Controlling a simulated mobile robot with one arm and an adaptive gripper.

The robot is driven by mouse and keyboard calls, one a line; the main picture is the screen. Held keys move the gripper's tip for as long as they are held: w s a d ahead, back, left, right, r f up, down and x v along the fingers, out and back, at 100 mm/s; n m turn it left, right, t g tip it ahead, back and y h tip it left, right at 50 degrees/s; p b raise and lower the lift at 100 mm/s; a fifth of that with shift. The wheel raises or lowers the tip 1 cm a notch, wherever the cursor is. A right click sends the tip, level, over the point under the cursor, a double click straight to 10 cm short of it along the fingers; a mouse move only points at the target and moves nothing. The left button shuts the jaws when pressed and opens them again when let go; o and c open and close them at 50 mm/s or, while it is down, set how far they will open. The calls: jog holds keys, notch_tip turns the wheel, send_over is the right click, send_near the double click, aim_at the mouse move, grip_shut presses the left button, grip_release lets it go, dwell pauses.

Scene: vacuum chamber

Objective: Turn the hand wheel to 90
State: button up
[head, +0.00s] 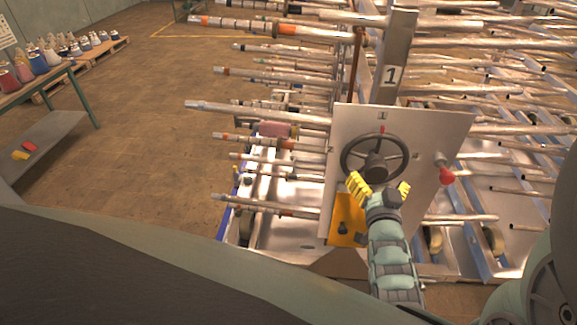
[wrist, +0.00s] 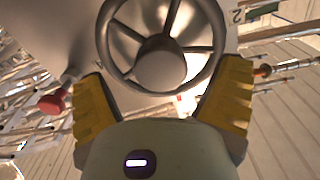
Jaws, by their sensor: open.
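The hand wheel (head: 345,157) is a dark round rim with spokes and a central hub, mounted on a pale metal panel (head: 432,132). A small red mark (head: 382,129) shows at the top of the wheel. In the wrist view the hand wheel (wrist: 105,40) fills the upper middle, with its hub facing me. My gripper (head: 379,188) has yellow ridged fingers and stands at the lower part of the wheel in the head view. In the wrist view my gripper (wrist: 165,100) is open, its fingers spread either side below the wheel, with nothing between them. I cannot tell whether they touch the rim.
A red knob (head: 446,176) sticks out right of the wheel. An orange plate (head: 346,220) is below it on the panel. Racks of metal tubes (head: 265,118) surround the panel.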

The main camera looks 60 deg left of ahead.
aim_at(376, 176)
jog(key=shift+b+x, duration=0.45)
jog(key=shift+x, duration=1.9)
jog(key=c, duration=1.3)
